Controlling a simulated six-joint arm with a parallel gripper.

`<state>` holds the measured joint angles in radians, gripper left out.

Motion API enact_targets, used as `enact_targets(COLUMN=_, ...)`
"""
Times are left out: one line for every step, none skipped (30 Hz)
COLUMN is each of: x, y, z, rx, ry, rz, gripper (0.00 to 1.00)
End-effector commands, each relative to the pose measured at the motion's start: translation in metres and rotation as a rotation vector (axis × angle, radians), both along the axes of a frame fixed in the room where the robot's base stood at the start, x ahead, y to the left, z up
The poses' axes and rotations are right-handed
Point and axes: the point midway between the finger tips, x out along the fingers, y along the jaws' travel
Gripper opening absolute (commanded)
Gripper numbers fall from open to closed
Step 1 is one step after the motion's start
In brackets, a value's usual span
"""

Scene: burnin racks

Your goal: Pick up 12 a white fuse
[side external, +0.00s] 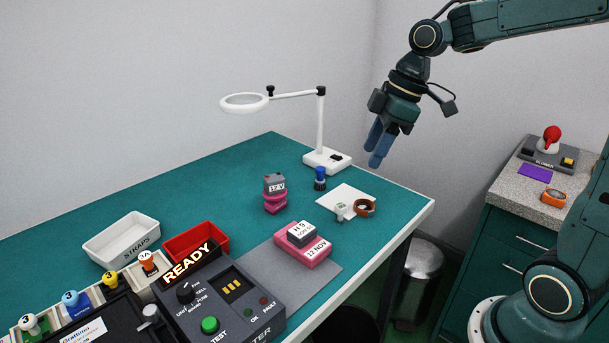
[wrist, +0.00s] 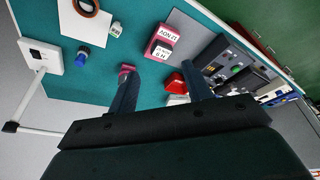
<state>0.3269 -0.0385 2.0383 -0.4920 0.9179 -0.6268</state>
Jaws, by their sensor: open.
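My gripper (side external: 377,156) is open and empty, high above the back right corner of the bench; its two fingers also show in the wrist view (wrist: 160,72). A pink holder (side external: 274,204) with a grey block marked like "12V" stands mid-bench. A pink box (side external: 313,258) labelled "12 NOV" carries a dark block with a white label.
A blue-capped bottle (side external: 320,178) and a white magnifier lamp (side external: 326,160) stand at the back. A tester (side external: 220,300), a red tray (side external: 188,248) and a white STRAPS tray (side external: 115,250) fill the front left. The back left bench is clear.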

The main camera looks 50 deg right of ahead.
Motion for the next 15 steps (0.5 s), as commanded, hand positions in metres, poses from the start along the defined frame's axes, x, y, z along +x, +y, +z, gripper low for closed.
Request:
enact_targets(x=0.009, y=-0.006, z=-0.006, rx=0.008, ry=0.007, rz=0.032, gripper=0.5)
enact_targets(x=0.014, y=-0.01, z=-0.009, rx=0.013, ry=0.008, rz=0.054, gripper=0.5)
enact_targets(x=0.02, y=-0.014, z=-0.012, rx=0.019, ry=0.009, rz=0.085, gripper=0.5)
enact_targets(x=0.025, y=-0.017, z=-0.016, rx=0.026, ry=0.009, rz=0.108, gripper=0.5)
enact_targets(x=0.029, y=-0.021, z=-0.019, rx=0.03, ry=0.008, rz=0.131, gripper=0.5)
enact_targets(x=0.035, y=-0.025, z=-0.023, rx=0.038, ry=0.007, rz=0.163, gripper=0.5)
enact_targets(x=0.04, y=-0.029, z=-0.026, rx=0.044, ry=0.006, rz=0.183, gripper=0.5)
enact_targets(x=0.044, y=-0.033, z=-0.03, rx=0.052, ry=0.004, rz=0.207, gripper=0.5)
enact_targets(x=0.049, y=-0.038, z=-0.035, rx=0.059, ry=0.001, rz=0.237, gripper=0.5)
enact_targets(x=0.053, y=-0.042, z=-0.039, rx=0.066, ry=0.0, rz=0.258, gripper=0.5)
enact_targets(x=0.056, y=-0.046, z=-0.043, rx=0.073, ry=-0.004, rz=0.281, gripper=0.5)
enact_targets(x=0.061, y=-0.051, z=-0.049, rx=0.083, ry=-0.009, rz=0.31, gripper=0.5)
enact_targets(x=0.065, y=-0.055, z=-0.053, rx=0.09, ry=-0.013, rz=0.332, gripper=0.5)
enact_targets(x=0.068, y=-0.059, z=-0.058, rx=0.099, ry=-0.017, rz=0.353, gripper=0.5)
enact_targets(x=0.072, y=-0.065, z=-0.063, rx=0.109, ry=-0.024, rz=0.383, gripper=0.5)
